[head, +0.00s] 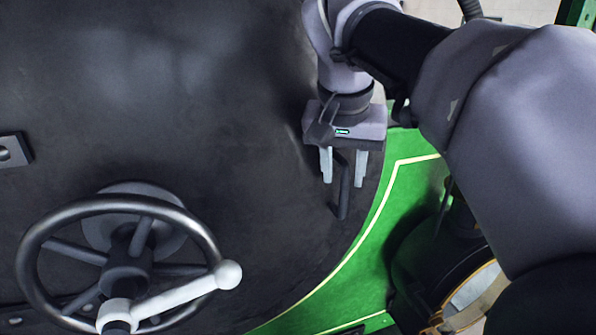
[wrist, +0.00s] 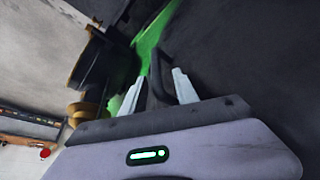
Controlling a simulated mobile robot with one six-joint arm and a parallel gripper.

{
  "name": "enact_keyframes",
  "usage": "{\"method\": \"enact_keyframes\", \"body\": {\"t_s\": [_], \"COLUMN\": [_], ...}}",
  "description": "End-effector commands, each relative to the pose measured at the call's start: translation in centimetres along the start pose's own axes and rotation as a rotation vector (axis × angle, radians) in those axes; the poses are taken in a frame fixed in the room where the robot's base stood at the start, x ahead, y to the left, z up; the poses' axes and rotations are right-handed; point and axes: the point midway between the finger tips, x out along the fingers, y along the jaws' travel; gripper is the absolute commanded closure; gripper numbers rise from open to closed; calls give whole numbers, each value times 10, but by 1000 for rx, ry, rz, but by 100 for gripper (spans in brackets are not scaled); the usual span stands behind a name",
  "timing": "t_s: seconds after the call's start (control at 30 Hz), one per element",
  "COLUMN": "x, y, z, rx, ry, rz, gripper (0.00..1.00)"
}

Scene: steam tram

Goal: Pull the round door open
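The round door (head: 215,110) is a large dark grey disc that fills most of the head view; its right edge meets a green surround. It appears closed against it. A dark bar handle (head: 343,198) stands near the door's right edge and also shows in the wrist view (wrist: 156,82). My gripper (head: 344,180) is open, pointing down in the head view. Its two pale fingers are on either side of the handle, with gaps visible in the wrist view (wrist: 157,85). The handle's upper end is partly hidden by my gripper.
A handwheel (head: 203,243) with a pale crank lever (head: 170,298) sits on the door at lower left. The green front (head: 375,215) with a cream line borders the door. A dark and brass-coloured round fitting (head: 470,295) stands at lower right, below my arm.

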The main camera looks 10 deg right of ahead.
Motion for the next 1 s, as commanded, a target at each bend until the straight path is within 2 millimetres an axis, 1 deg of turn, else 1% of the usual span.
{"method": "enact_keyframes", "body": {"t_s": [0.03,0.1,0.2,0.3,0.43,0.63,0.67,0.7,0.77,0.8,0.83,1.0], "x": [12,25,39,49,54,54,54,54,54,54,54,54], "y": [0,1,0,0,0,0,0,0,0,0,0,0], "z": [1,1,0,0,0,0,0,0,0,0,0,0], "rx": [1,1,1,0,1,1,1,1,1,1,1,1], "ry": [-2,-1,0,1,0,1,1,1,1,1,1,1], "rz": [1,1,0,0,-1,-1,-1,-1,-1,-1,-1,-1], "gripper": [64,64,64,64,64,64,68,76,87,95,100,100]}}
